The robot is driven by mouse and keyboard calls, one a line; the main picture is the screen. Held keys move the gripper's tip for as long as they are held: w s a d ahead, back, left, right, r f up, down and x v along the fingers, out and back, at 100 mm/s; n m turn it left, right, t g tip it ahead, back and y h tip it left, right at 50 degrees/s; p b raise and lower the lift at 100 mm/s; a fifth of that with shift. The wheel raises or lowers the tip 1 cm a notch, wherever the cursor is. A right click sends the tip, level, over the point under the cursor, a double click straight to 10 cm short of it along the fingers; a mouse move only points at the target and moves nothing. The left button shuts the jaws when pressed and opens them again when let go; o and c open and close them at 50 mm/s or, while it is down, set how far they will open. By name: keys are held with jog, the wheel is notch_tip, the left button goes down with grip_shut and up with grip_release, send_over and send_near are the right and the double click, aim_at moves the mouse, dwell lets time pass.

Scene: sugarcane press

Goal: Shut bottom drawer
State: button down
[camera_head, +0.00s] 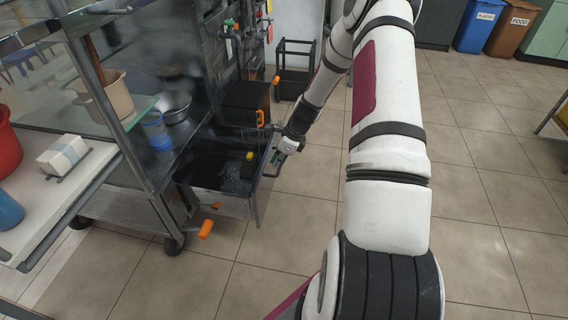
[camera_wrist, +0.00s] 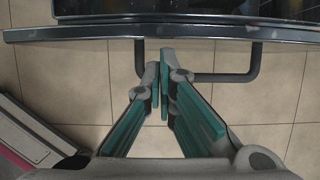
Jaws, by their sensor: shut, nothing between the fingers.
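The bottom drawer (camera_head: 262,196) of the metal cabinet is pulled out to the right in the head view, showing its dark interior. A yellow-and-black object (camera_head: 249,158) is inside. In the wrist view, the drawer's front edge (camera_wrist: 90,33) runs across the top, with its dark bar handle (camera_wrist: 225,77) below. My gripper (camera_head: 279,160) is at the outer side of the drawer front. In the wrist view, my gripper (camera_wrist: 164,62) is shut and empty. Its green-padded fingers cross in front of the handle, hiding part of it. I cannot tell whether the tips touch the drawer front.
An orange handle (camera_head: 206,229) sticks out near the drawer's lower left. A dark box (camera_head: 245,103) is above the drawer. A shelf at left holds a white box (camera_head: 63,155). A black rack (camera_head: 295,70) stands behind. The tiled floor at right is clear.

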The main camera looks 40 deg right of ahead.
jog(key=shift+w+a, duration=0.15)
jog(key=w+a+p, duration=0.2)
jog(key=w+a, duration=1.4)
jog(key=w, duration=0.5)
jog(key=shift+w+a, duration=0.25)
jog(key=shift+a, duration=0.15)
jog(key=shift+r, duration=0.1)
jog(key=shift+p, duration=0.3)
